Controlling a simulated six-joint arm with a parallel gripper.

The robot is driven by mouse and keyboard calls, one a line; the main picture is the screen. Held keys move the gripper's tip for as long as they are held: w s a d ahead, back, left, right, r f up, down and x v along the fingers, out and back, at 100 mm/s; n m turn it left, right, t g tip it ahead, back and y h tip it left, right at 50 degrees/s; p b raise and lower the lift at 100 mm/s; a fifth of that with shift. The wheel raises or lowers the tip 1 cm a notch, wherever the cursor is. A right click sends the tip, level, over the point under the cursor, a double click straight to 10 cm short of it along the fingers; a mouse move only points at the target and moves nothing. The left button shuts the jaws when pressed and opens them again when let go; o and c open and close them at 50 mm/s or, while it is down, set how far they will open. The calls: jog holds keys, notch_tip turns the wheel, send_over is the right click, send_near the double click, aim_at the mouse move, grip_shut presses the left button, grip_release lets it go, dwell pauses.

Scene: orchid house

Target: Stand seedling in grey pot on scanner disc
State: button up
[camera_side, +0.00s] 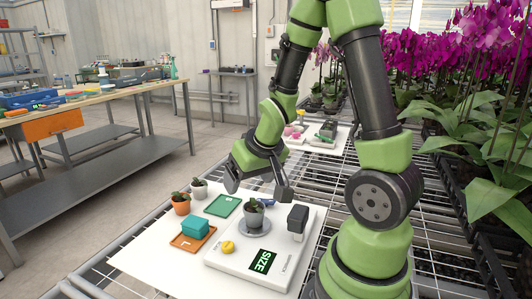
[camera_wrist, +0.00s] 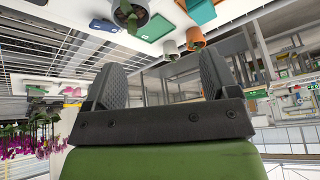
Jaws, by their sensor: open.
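The grey pot (camera_side: 254,219) with a green seedling (camera_side: 253,205) stands upright on the round scanner disc (camera_side: 266,228) of the white scanner (camera_side: 231,262). My gripper (camera_side: 259,190) is open just above and behind the pot, its two fingers spread apart. Nothing is between them. In the wrist view my open gripper (camera_wrist: 160,82) is empty, and the grey pot (camera_wrist: 135,12) shows at the top edge, cut off and clear of the fingers.
A dark block-shaped part (camera_side: 298,218) rises at the disc's right. A yellow round thing (camera_side: 228,247) sits on the scanner's front left. A teal block (camera_side: 195,228) on an orange tray (camera_side: 183,244), an orange pot (camera_side: 181,206), a pale pot (camera_side: 199,191) and a green tray (camera_side: 222,205) stand left.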

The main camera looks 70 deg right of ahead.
jog(key=s+a+r+n+t+y, duration=0.1)
jog(key=s+a+r+y, duration=0.1)
jog(key=s+a+r, duration=0.2)
jog(key=s+a+r+n+t+y, duration=0.1)
jog(key=s+a+r+y, duration=0.1)
jog(key=s+a+r, duration=0.3)
jog(key=a+r, duration=0.4)
jog(key=r, duration=0.1)
jog(key=shift+s+r, duration=0.15)
jog(key=shift+r, duration=0.15)
